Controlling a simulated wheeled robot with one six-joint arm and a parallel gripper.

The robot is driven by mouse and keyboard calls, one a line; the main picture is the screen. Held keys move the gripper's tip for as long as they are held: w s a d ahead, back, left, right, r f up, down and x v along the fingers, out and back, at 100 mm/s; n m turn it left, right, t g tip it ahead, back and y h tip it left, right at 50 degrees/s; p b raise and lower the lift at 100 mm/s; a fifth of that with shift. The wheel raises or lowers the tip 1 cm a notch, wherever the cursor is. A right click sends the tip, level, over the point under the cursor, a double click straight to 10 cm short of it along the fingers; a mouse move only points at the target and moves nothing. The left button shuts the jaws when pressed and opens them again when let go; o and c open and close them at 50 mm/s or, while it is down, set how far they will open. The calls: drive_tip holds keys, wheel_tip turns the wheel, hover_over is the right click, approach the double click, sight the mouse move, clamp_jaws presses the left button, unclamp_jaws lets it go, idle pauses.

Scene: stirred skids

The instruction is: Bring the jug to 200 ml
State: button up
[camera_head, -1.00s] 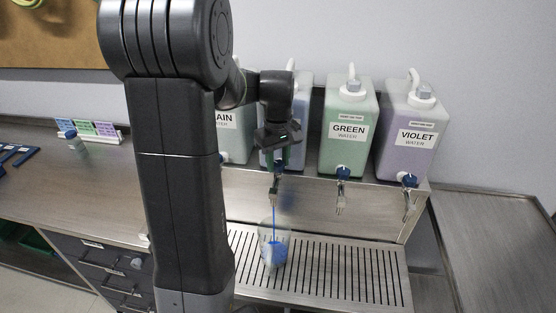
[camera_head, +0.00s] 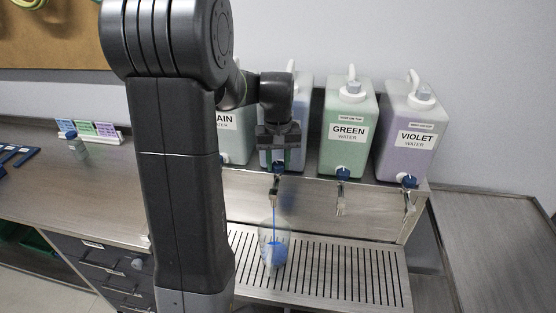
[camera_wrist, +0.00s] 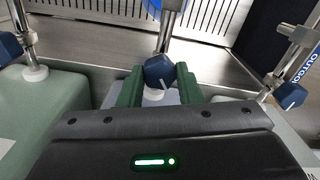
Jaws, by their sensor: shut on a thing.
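The clear jug (camera_head: 275,245) stands on the slotted drip tray under the blue container's tap. A thin blue stream (camera_head: 275,207) runs from the tap (camera_head: 275,188) into it, and blue liquid shows inside. The jug's markings are too small to read. My gripper (camera_head: 279,158) is at the front of the blue container (camera_head: 301,100), which is partly hidden behind it. In the wrist view, my gripper (camera_wrist: 159,88) has its green fingers shut on the dark blue tap knob (camera_wrist: 159,72).
The green water container (camera_head: 348,105) and violet water container (camera_head: 406,115) stand to the right, with their own taps. A plain water container (camera_head: 232,145) stands to the left. The drip tray (camera_head: 345,275) is clear right of the jug. A small bottle (camera_head: 76,146) stands at the far left.

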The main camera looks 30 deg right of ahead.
drive_tip(key=m, duration=0.7)
idle(0.6)
drive_tip(key=o, duration=1)
wheel_tip(320, 180, up, 14)
drive_tip(key=shift+f, duration=0.1)
idle(0.5)
